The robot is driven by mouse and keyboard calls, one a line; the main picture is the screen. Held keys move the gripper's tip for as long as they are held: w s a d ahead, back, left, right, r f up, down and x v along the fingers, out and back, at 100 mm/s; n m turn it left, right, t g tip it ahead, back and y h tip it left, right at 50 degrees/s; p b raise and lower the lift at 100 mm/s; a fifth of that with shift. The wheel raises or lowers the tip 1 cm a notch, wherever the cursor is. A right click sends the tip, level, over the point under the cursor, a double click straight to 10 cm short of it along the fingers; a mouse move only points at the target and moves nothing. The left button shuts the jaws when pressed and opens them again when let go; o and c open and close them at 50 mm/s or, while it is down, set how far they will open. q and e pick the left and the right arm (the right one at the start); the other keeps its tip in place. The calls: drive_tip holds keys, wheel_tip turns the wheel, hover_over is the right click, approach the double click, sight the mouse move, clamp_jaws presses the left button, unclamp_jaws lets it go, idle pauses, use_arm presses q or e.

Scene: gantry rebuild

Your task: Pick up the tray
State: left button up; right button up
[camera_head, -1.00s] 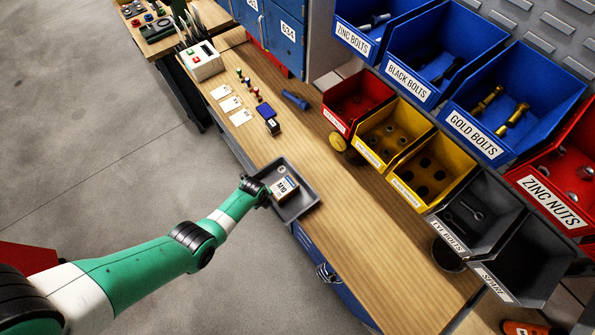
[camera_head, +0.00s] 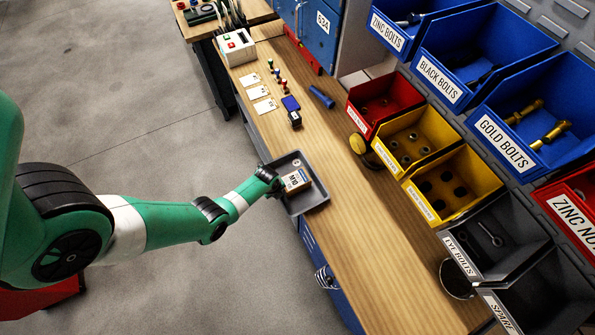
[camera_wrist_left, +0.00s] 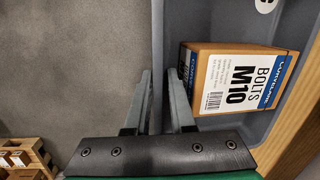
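The grey tray (camera_head: 312,199) lies at the front edge of the wooden bench. Inside it is a brown and white box labelled M10 bolts (camera_head: 298,181), also large in the left wrist view (camera_wrist_left: 235,84). My left gripper (camera_head: 274,184) is at the tray's near-left side. In the left wrist view the fingers (camera_wrist_left: 160,100) stand on either side of the tray's wall (camera_wrist_left: 158,45), close against it, with the box to the right of the fingers. No clear gap shows under the tray. My right gripper is in neither view.
Labelled bins (camera_head: 432,137) line the right side of the bench (camera_head: 365,225). A blue tool (camera_head: 321,97), a small blue box (camera_head: 291,110) and white cards (camera_head: 265,105) lie beyond the tray. A round dark holder (camera_head: 456,280) is nearer. Open floor is left of the bench.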

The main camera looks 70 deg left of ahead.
use_arm(q)
clamp_jaws()
drive_tip(key=shift+w+r, duration=0.1)
idle(1.2)
